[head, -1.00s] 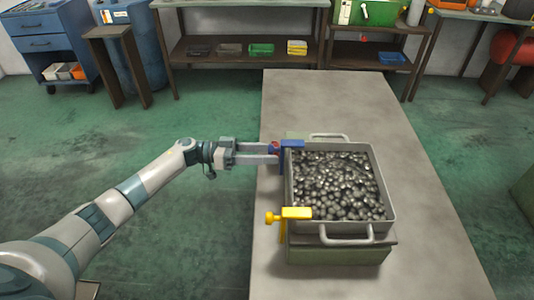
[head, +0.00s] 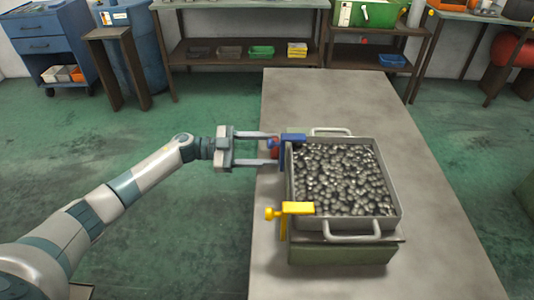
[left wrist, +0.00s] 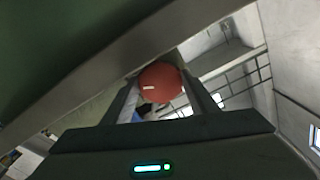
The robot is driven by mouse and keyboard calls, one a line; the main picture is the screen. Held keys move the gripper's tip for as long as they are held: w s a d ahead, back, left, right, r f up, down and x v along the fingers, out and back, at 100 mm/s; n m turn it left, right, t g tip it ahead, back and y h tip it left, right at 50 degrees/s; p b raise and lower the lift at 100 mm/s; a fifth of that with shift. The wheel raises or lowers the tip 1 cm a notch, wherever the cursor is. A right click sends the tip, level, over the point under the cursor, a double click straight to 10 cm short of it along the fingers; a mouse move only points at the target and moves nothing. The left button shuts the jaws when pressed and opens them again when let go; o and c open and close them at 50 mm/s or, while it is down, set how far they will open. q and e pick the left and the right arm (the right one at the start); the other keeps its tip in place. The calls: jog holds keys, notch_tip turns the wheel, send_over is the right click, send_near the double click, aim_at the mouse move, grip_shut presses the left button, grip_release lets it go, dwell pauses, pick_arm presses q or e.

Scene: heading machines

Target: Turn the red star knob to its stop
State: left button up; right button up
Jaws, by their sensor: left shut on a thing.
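The red star knob (head: 274,150) sits at the left end of a blue clamp (head: 292,137) on the tray's left side. My left gripper (head: 276,149) reaches in from the left and is shut on the knob, one finger on each side. In the left wrist view the knob's round red face (left wrist: 160,87), with a short pale mark, shows between the fingers. The fingers partly cover the knob in the head view. My right gripper is not in view.
A metal tray (head: 398,190) full of dark grey parts stands on a green base (head: 340,255) on a grey table (head: 325,95). A yellow clamp (head: 297,208) with a yellow knob grips its near left corner. The table beyond the tray is clear.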

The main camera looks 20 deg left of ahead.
pick_arm(q)
jog(key=shift+m+b, duration=0.4)
jog(key=shift+m, duration=0.6)
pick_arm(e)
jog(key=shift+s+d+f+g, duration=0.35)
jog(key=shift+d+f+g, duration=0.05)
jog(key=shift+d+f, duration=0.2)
pick_arm(q)
jog(key=o, duration=1)
jog(key=shift+f, duration=0.1)
